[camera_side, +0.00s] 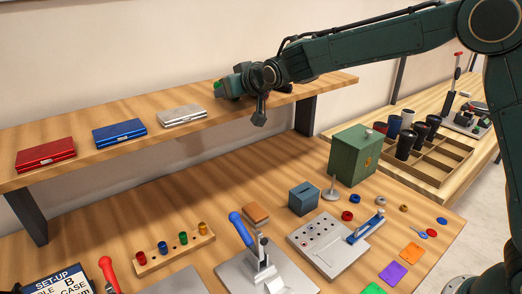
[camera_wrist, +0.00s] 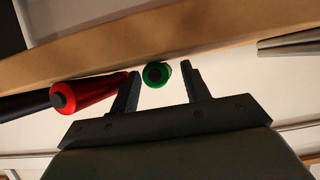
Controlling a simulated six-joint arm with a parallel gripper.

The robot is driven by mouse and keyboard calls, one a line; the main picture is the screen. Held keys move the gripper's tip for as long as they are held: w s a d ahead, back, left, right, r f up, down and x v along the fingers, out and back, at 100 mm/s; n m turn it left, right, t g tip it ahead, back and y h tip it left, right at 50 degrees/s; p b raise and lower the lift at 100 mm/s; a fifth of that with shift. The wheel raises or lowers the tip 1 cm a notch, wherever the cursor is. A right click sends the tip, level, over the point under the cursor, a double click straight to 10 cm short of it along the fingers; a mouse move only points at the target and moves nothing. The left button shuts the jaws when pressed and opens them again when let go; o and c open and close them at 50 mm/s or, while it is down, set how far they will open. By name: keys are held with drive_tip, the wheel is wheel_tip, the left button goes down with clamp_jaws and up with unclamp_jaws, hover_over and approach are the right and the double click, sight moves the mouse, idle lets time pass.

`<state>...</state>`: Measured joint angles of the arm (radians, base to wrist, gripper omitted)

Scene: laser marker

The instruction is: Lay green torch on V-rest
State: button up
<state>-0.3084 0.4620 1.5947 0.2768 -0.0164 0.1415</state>
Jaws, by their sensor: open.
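The green torch (camera_wrist: 155,75) shows end-on in the wrist view, a round green end with a dark centre. My gripper (camera_wrist: 160,71) is open, with one finger on each side of the torch; I cannot tell whether either finger touches it. In the side view my gripper (camera_side: 232,84) is at the upper shelf, just right of the silver case, with a small bit of green at its tip. The rest of the torch is hidden there. I cannot pick out the V-rest with certainty in either view.
A red torch (camera_wrist: 85,92) lies close beside the left finger. Red (camera_side: 45,154), blue (camera_side: 119,132) and silver (camera_side: 182,116) cases stand along the upper shelf (camera_side: 90,157). The bench below holds a green box (camera_side: 352,156), a blue-handled clamp (camera_side: 262,262) and a drilled plate (camera_side: 325,250).

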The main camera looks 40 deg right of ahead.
clamp_jaws()
drive_tip(key=shift+r, duration=0.1)
drive_tip(key=shift+r, duration=4.95)
drive_tip(key=shift+d+f, duration=0.1)
